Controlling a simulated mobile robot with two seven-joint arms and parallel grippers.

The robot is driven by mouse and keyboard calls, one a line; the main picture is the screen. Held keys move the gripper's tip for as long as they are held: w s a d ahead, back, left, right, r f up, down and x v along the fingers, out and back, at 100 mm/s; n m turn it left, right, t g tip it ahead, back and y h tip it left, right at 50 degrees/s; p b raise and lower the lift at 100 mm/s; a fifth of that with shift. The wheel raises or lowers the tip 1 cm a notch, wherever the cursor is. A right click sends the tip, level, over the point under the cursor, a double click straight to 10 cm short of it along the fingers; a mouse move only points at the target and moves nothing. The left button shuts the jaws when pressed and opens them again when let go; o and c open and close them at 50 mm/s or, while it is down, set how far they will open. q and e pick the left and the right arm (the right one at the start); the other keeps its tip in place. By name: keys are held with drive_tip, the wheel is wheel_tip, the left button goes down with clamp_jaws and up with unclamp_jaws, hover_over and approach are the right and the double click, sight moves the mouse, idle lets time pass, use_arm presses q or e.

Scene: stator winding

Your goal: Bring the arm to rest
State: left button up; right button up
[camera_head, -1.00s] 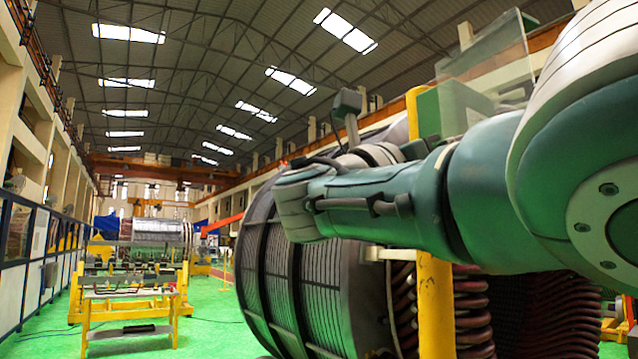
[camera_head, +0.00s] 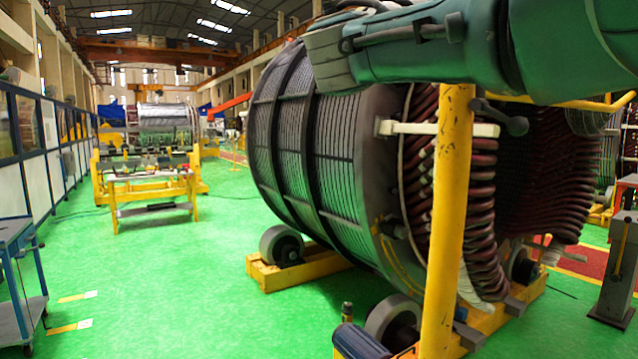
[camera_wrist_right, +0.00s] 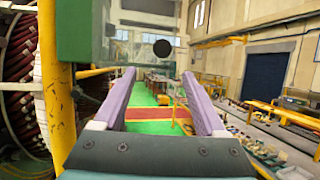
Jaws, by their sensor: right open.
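My right arm (camera_head: 420,50) crosses the top right of the head view, in front of the upper part of a large stator (camera_head: 310,130) with dark red end windings (camera_head: 560,170). My right gripper does not show clearly in the head view. In the right wrist view my right gripper (camera_wrist_right: 157,75) is open, with two lilac fingers spread apart and nothing held between them. The stator windings also show at the left edge of that view (camera_wrist_right: 20,75). My left gripper is in neither view.
A yellow post (camera_head: 450,200) stands in front of the stator and close to the right gripper's left side in the wrist view (camera_wrist_right: 58,90). A yellow-legged table (camera_head: 150,185) stands at the back left, a blue cart (camera_head: 18,260) at the left edge. The green floor (camera_head: 190,270) between is open.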

wheel_tip(320, 180, down, 16)
drive_tip(key=w+a+t+y, duration=0.1)
drive_tip(key=y, duration=0.5)
drive_tip(key=s+a+f+m+g+y, duration=0.15)
drive_tip(key=s+f+m+y, duration=0.3)
drive_tip(key=f, duration=0.75)
drive_tip(key=s+a+f+m+g+y, duration=0.15)
drive_tip(key=s+f+m+y, duration=0.35)
drive_tip(key=f, duration=0.7)
drive_tip(key=s+f+m+g+y, duration=0.15)
drive_tip(key=s+f, duration=0.35)
drive_tip(key=s, duration=0.5)
drive_tip(key=s+r+m+y, duration=0.35)
drive_tip(key=s+m, duration=0.45)
drive_tip(key=s, duration=0.6)
wheel_tip(320, 180, up, 19)
drive_tip(key=p, duration=2)
drive_tip(key=shift+a+y, duration=0.25)
drive_tip(key=shift+y, duration=0.2)
drive_tip(key=shift+w+f, duration=0.1)
